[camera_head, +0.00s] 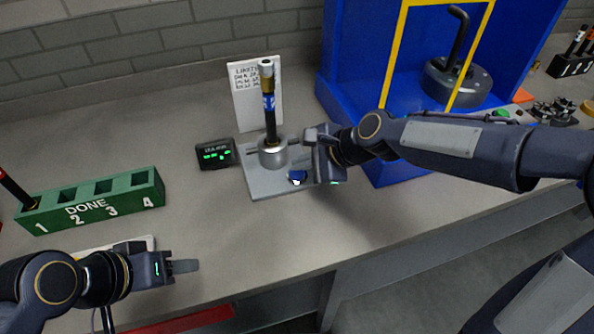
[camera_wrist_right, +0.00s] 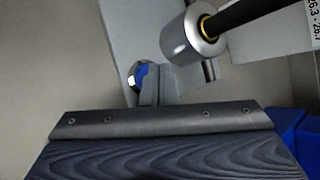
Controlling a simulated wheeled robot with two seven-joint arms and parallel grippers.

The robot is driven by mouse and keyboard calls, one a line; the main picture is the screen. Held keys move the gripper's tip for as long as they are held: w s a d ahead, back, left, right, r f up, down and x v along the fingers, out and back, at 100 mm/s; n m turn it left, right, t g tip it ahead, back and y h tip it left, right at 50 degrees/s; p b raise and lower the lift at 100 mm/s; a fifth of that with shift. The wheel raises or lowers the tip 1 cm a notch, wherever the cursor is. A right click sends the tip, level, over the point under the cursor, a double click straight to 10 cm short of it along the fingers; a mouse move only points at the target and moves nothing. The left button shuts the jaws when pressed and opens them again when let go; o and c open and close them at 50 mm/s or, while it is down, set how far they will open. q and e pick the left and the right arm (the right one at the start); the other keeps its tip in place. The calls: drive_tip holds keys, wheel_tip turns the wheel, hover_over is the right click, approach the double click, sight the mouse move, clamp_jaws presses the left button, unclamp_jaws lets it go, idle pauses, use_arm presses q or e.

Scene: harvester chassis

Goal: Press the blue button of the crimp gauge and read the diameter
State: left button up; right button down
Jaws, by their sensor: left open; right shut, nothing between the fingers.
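The crimp gauge (camera_head: 262,184) is a grey plate with a metal cylinder, and a black hose (camera_head: 270,122) with a metal end fitting stands upright in it. Its blue button (camera_head: 297,177) is at the plate's front right and also shows in the right wrist view (camera_wrist_right: 142,74), partly hidden by my fingers. My right gripper (camera_head: 314,140) is shut and empty, close beside the button; I cannot tell whether it touches. The gauge display (camera_head: 217,154) shows green characters too small to read. My left gripper (camera_head: 184,267) is open and empty at the front left.
A white limits card (camera_head: 255,92) stands behind the gauge. A green DONE rack (camera_head: 93,200) with numbered slots is at the left, a black hose in its first slot. A blue frame (camera_head: 348,65) with a dark fixture stands at the right. Bench between rack and gauge is mostly clear.

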sight(302, 174)
use_arm(q)
drive_tip(key=shift+f+b, duration=0.35)
use_arm(e)
drive_tip(key=shift+f, duration=0.5)
use_arm(q)
drive_tip(key=shift+r, duration=0.1)
use_arm(e)
drive_tip(key=shift+r, duration=0.1)
use_arm(q)
drive_tip(key=shift+r+p, duration=0.85)
drive_tip(key=shift+p, duration=0.1)
use_arm(e)
drive_tip(key=shift+r, duration=0.85)
wheel_tip(302, 174, up, 5)
drive_tip(key=p, duration=0.5)
drive_tip(key=shift+r, duration=0.1)
use_arm(q)
wheel_tip(302, 174, up, 5)
drive_tip(key=shift+f, duration=0.1)
